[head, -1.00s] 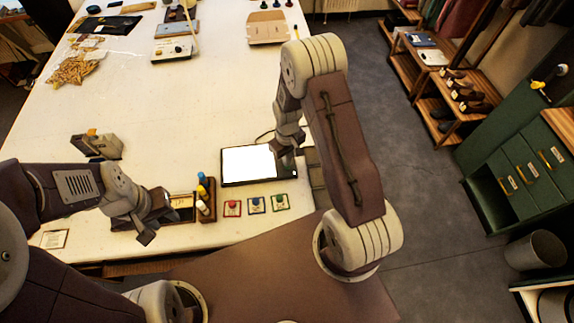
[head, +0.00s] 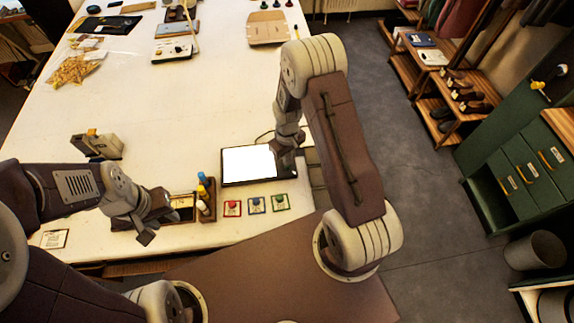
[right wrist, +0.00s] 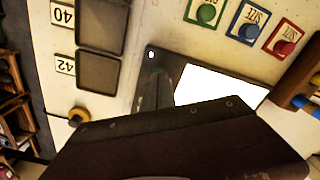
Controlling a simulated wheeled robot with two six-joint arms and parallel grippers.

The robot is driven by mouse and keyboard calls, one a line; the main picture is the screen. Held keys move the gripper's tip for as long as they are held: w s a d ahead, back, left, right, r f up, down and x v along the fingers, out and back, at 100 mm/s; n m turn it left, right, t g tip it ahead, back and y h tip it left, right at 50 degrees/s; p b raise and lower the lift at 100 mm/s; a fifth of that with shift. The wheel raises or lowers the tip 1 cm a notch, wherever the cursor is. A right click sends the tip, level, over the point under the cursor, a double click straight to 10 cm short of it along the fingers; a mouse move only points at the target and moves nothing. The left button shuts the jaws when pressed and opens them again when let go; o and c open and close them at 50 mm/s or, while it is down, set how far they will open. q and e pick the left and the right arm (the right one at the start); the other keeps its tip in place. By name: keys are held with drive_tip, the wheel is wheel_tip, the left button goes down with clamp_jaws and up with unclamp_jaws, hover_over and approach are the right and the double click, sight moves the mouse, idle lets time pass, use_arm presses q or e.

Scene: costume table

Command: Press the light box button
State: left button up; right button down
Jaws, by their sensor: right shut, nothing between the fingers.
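The light box (head: 247,162) is a flat black-framed panel with a bright white lit face, lying near the table's front edge. In the right wrist view the lit panel (right wrist: 215,90) is partly hidden by my gripper body. A small pale round spot (right wrist: 151,54), which looks like its button, sits on the dark frame corner just beyond my fingertips. My right gripper (head: 286,160) is shut and empty over the right end of the light box; I cannot tell whether it touches. My left gripper (head: 148,226) hovers left, near the small tray; its jaw opening is unclear.
Red (head: 232,208), blue (head: 257,204) and green (head: 280,202) buttons on cards lie in front of the light box. A wooden holder with bottles (head: 205,200) stands left of it. Two dark pads labelled 40 and 42 (right wrist: 101,25) lie on the other side.

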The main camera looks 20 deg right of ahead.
drive_tip(key=shift+f+b, duration=0.8)
drive_tip(key=shift+f, duration=0.2)
drive_tip(key=shift+r, duration=0.1)
drive_tip(key=shift+r+p, duration=2.95)
drive_tip(key=shift+r, duration=0.55)
drive_tip(key=shift+f, duration=0.1)
